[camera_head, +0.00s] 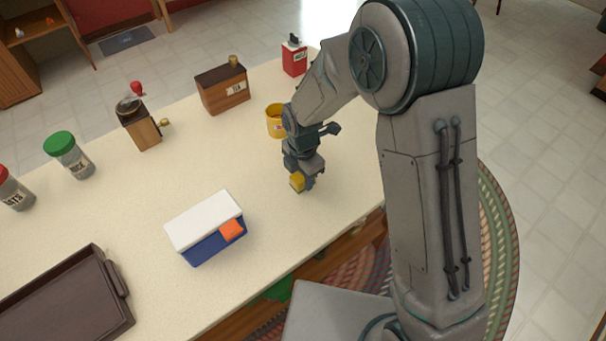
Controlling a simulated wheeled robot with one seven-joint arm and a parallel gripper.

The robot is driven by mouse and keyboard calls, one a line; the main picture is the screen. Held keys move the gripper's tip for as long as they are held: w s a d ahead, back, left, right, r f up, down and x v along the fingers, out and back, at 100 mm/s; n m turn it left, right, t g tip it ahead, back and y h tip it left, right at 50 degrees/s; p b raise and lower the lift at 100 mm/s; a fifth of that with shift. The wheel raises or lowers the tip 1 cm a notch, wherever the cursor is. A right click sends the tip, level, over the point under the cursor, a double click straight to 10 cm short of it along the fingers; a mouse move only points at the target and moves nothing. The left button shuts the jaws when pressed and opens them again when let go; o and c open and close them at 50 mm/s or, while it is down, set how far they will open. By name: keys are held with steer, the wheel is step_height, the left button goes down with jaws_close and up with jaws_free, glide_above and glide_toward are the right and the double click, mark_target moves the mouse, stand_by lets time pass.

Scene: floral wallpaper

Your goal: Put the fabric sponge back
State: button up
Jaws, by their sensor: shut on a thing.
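My gripper (301,182) points down over the right part of the cream counter and is shut on a small yellow block (297,181), which looks like the fabric sponge. The block shows at the fingertips; part of it is hidden by the fingers. I cannot tell whether it touches the counter. A blue box with a white top (204,222) stands to the left and nearer the front edge. An orange square piece (232,230) shows at the box's right front side.
A yellow mug (275,121) stands just behind my gripper. A wooden tea box (223,89), a grinder (140,127), a red tin (294,58) and a green-lidded jar (68,152) stand farther back. A dark tray (68,300) lies front left. The counter's middle is clear.

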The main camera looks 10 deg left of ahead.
steer(key=o, duration=0.9)
steer(key=shift+o, duration=0.2)
step_height(320, 180, up, 12)
steer(key=s+d+r+m+t, duration=0.1)
steer(key=s+d+r+m, duration=0.1)
steer(key=d+r+m, duration=0.35)
steer(key=s+d+r+m, duration=0.1)
steer(key=d+r+m, duration=0.1)
steer(key=d+m, duration=0.6)
steer(key=s+d+r+m+t, duration=0.1)
steer(key=s+d+m, duration=0.9)
steer(key=d+m, duration=0.2)
steer(key=m, duration=0.2)
steer(key=shift+s+d+r+m+t, duration=0.15)
steer(key=shift+d+r+m+t, duration=0.2)
steer(key=shift+d+t, duration=0.05)
